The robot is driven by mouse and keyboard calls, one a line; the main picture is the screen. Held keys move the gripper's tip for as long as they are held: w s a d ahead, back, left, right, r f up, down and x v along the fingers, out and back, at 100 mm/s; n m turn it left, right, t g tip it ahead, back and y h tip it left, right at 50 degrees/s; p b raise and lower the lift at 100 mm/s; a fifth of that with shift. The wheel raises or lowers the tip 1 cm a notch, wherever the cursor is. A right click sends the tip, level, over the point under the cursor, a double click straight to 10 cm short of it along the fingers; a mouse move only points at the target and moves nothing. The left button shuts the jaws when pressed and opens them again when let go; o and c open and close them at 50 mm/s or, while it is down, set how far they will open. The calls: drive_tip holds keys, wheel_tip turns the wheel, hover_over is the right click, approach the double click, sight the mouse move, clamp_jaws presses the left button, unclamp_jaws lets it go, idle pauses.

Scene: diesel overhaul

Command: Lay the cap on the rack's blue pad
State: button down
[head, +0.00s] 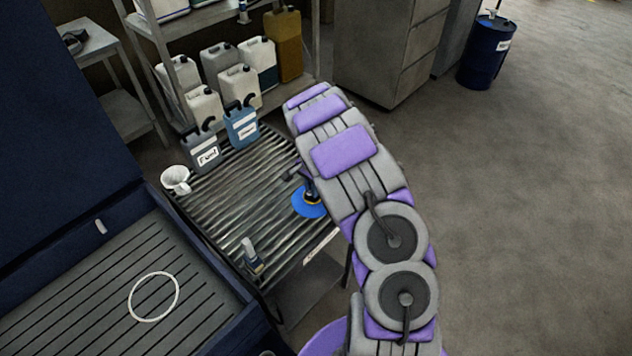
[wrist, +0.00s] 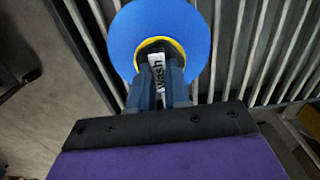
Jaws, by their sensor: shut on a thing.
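In the wrist view the pad (wrist: 127,38) lies behind the fingers and the cap, with a yellow ring around the cap's far end. The cap is over the pad's middle; I cannot tell whether it touches. My arm partly hides the rack's right side in the head view.
A fuel jug (head: 201,152) and a blue jug (head: 242,128) stand at the rack's back. A white funnel (head: 175,178) is at its left corner and a small grey bottle-like piece (head: 251,258) at its front. A white ring (head: 133,300) lies on the dark bench.

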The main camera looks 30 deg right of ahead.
drive_tip(key=shift+a+f, duration=0.1)
drive_tip(key=shift+a, duration=0.55)
drive_tip(key=c, duration=1.5)
unclamp_jaws()
drive_tip(key=shift+d, duration=0.2)
drive_tip(key=o, duration=0.5)
drive_tip(key=shift+d+f, duration=0.15)
drive_tip(key=shift+d, duration=0.7)
drive_tip(key=shift+a+r, duration=0.2)
drive_tip(key=shift+a, duration=0.55)
drive_tip(key=shift+a+r, duration=0.1)
drive_tip(key=shift+r, duration=0.25)
wheel_tip(320, 180, up, 16)
drive_tip(key=d+p, duration=0.1)
drive_tip(key=shift+d+p, duration=0.3)
drive_tip(key=shift+p, duration=0.05)
